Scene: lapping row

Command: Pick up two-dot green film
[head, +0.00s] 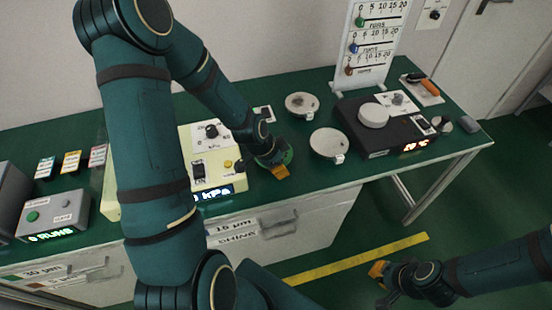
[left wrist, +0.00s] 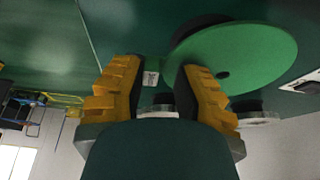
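A green film disc (head: 287,158) shows at the bench's front edge, partly hidden under my left gripper (head: 281,172). In the left wrist view the green disc (left wrist: 250,55) is large, with one dark dot visible on it; a second dot cannot be made out. My left gripper (left wrist: 160,85) has its two yellow-padded fingers apart, with a clear gap between them. The disc lies beyond the right-hand finger, which covers part of it; I cannot tell whether they touch. My right gripper (head: 380,272) is low at the right, away from the bench, its fingers too small to judge.
Two pale round dishes (head: 329,143) (head: 302,103) stand right of the left gripper. A black device (head: 375,135) with a white round top stands further right. A cream device (head: 225,170) with a display is partly behind my left arm.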

